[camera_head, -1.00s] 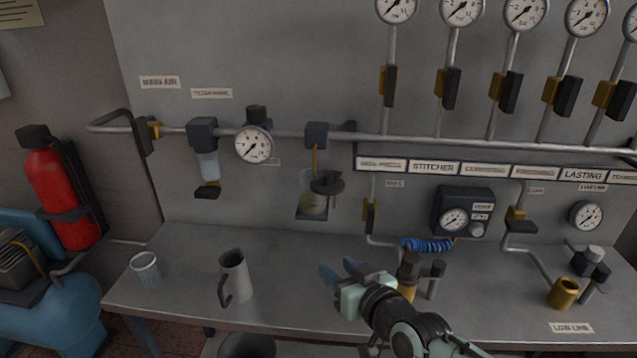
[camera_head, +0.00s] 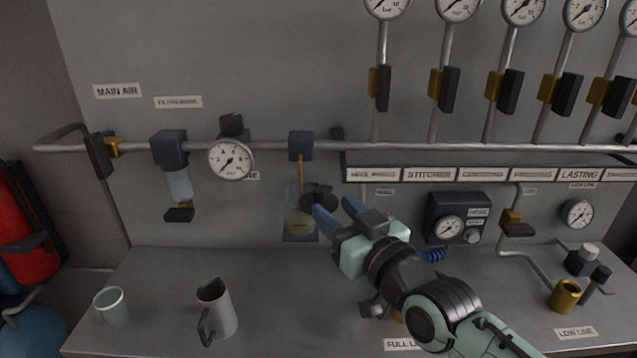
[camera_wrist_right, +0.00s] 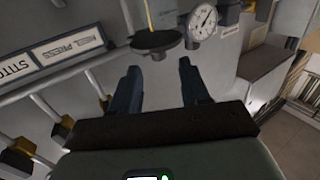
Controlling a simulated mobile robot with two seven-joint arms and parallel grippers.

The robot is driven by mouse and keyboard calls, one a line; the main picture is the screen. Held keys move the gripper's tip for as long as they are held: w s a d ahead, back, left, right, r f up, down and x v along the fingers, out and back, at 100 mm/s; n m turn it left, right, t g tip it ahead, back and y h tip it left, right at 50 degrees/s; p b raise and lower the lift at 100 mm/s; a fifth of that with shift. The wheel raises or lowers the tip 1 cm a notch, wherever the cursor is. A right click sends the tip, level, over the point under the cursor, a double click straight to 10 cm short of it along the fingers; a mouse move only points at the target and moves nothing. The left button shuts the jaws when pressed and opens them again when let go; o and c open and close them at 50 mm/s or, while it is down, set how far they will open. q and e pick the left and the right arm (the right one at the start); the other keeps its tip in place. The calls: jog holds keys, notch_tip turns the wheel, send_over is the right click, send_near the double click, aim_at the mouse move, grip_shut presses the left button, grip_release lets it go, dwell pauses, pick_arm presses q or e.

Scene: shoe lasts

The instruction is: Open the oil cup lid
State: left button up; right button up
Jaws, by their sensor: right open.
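The oil cup (camera_head: 300,222) is a clear cup with yellowish liquid, hanging below a dark block on the wall pipe. Its dark round lid (camera_head: 318,193) is at the cup's upper right, with a small knob, and also shows in the right wrist view (camera_wrist_right: 157,40). My right gripper (camera_head: 335,209) is open, its blue fingers pointing at the lid. In the right wrist view the two fingertips (camera_wrist_right: 159,68) are either side of the knob below the lid, with nothing between them. Contact cannot be told. My left gripper is not in view.
A grey jug (camera_head: 216,310) and a pale cup (camera_head: 112,306) stand on the bench at the left. A pressure gauge (camera_head: 231,160) and filter bowl (camera_head: 179,185) hang left of the oil cup. A regulator box (camera_head: 445,207) is on the wall to the right.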

aim_at(322, 194)
jog(key=p+x, duration=0.4)
jog(key=x, duration=0.1)
jog(key=shift+w+a+r+p, duration=0.1)
jog(key=shift+w+r+p, duration=0.1)
jog(key=shift+w+p, duration=0.15)
jog(key=shift+w+a+f, duration=0.15)
jog(key=shift+w+a, duration=0.15)
jog(key=shift+w, duration=0.25)
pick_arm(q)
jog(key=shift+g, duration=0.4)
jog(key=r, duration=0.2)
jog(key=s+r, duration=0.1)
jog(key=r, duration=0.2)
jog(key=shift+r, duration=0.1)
pick_arm(e)
grip_shut()
